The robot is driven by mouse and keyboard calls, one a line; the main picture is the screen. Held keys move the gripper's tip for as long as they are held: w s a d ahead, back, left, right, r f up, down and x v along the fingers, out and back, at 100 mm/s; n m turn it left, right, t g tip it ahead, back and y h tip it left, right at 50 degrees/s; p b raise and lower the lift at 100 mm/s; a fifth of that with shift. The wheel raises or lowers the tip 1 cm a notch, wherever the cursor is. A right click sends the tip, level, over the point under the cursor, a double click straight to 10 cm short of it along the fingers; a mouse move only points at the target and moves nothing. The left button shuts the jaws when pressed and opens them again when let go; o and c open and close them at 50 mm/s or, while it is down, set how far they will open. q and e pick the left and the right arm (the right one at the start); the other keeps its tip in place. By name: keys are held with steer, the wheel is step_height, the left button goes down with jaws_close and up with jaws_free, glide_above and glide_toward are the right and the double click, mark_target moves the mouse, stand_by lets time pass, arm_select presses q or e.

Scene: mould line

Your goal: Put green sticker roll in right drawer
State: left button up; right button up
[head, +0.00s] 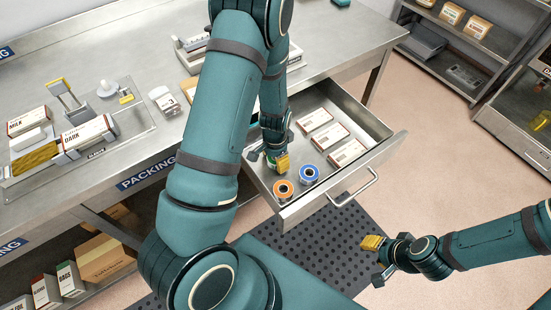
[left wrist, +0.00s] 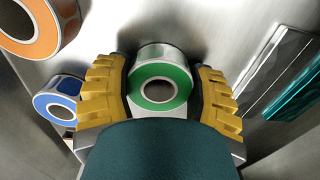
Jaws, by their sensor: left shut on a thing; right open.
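The right drawer (head: 300,212) is pulled out from under the packing bench. The green sticker roll (left wrist: 183,75) sits between the yellow fingers of my left gripper (left wrist: 162,68), which is shut on it. In the head view my left gripper (head: 276,163) is down inside the drawer, by its left side, and mostly hides the green roll. In the left wrist view the roll's green ring faces the camera; I cannot tell whether the roll touches the drawer floor. My right gripper (head: 376,259) is open and empty, outside the drawer at the lower right.
An orange roll (head: 283,188) and a blue roll (head: 309,174) stand in the drawer's front part, close to my left gripper. Three flat boxes (head: 331,136) lie along its right side. The drawer handle (head: 358,190) sticks out in front. The bench top (head: 335,40) carries trays and packs.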

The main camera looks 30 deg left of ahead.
arm_select(q)
steer(key=shift+r, duration=0.1)
steer(key=o, duration=0.7)
steer(key=shift+f, duration=0.2)
steer(key=o, duration=0.4)
steer(key=shift+r, duration=0.1)
steer(key=shift+r, duration=0.25)
step_height(320, 180, up, 12)
steer(key=p, duration=0.3)
steer(key=shift+f, duration=0.15)
